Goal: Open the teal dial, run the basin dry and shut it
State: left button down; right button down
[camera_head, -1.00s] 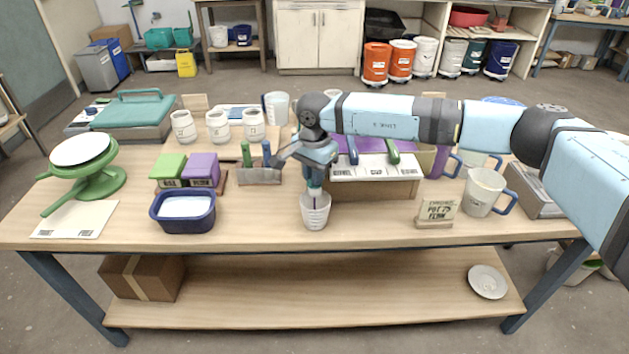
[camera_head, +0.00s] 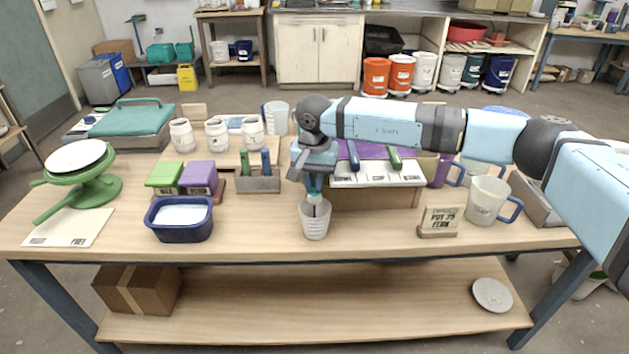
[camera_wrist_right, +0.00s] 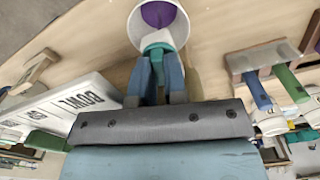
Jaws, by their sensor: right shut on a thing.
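My right gripper (camera_head: 315,184) points down and is shut on a small teal and white piece, likely the teal dial (camera_wrist_right: 157,42); the fingers hide much of it. Just below it a white ribbed cup (camera_head: 315,223) stands upright on the table's front part. Purple (camera_head: 318,209) shows at the cup's mouth, and the right wrist view shows a purple round patch (camera_wrist_right: 158,14) inside the cup. My left gripper is not in view.
A blue tub (camera_head: 180,232) with pale contents and green and purple blocks (camera_head: 182,178) stand left. A sign (camera_head: 439,219) and a clear jug (camera_head: 487,202) stand right. A tool holder (camera_head: 258,182) is close left of the gripper. The table front between tub and cup is clear.

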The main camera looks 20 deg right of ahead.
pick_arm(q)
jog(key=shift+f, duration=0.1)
pick_arm(e)
jog(key=c, duration=1.2)
grip_release()
jog(key=shift+o, duration=0.2)
jog(key=shift+r, duration=0.1)
